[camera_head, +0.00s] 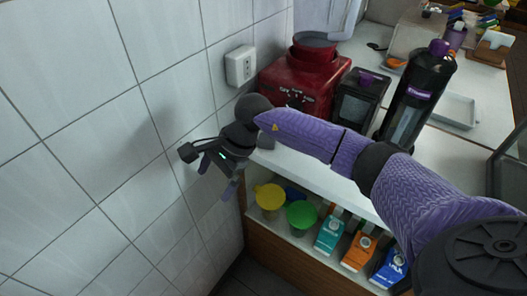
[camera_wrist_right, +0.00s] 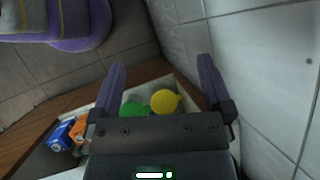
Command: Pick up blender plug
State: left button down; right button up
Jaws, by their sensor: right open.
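I cannot make out a blender plug in either view. A white wall socket (camera_head: 240,66) is on the tiled wall at upper centre, with no plug clearly visible in it. A red appliance (camera_head: 300,77) stands on the counter beside the wall, right of the socket. My right gripper (camera_head: 217,178) is in front of the tiled wall, below and left of the socket and apart from it. Its two fingers are spread and empty in the right wrist view (camera_wrist_right: 162,65). My left gripper is in neither view.
A black machine (camera_head: 358,98) and a tall black dispenser (camera_head: 418,88) stand right of the red appliance. The shelf below holds a yellow-topped container (camera_head: 270,196), a green-topped one (camera_head: 301,215) and several cartons (camera_head: 360,250). My right arm crosses over the counter's front.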

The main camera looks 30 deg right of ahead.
aim_at(265, 142)
jog(key=w+d+r+n+t+h+b, duration=0.1)
jog(key=d+r+n+h, duration=0.2)
jog(key=d+h, duration=0.25)
jog(key=w+d+r+n+t+h+b, duration=0.1)
jog(key=d+r+n+h, duration=0.25)
jog(key=d, duration=0.35)
jog(key=b+x, duration=0.1)
jog(key=x, duration=0.2)
jog(key=b+x, duration=0.1)
jog(key=x, duration=0.2)
jog(key=b+x, duration=0.1)
jog(key=x, duration=0.2)
jog(key=shift+w+d+f+b, duration=0.15)
jog(key=shift+w+d+b, duration=0.05)
jog(key=shift+w+b, duration=0.15)
jog(key=shift+d+f, duration=0.1)
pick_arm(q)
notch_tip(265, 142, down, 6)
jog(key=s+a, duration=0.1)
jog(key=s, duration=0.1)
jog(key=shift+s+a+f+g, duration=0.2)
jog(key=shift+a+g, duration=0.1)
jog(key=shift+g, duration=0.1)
pick_arm(e)
jog(key=shift+h, duration=0.3)
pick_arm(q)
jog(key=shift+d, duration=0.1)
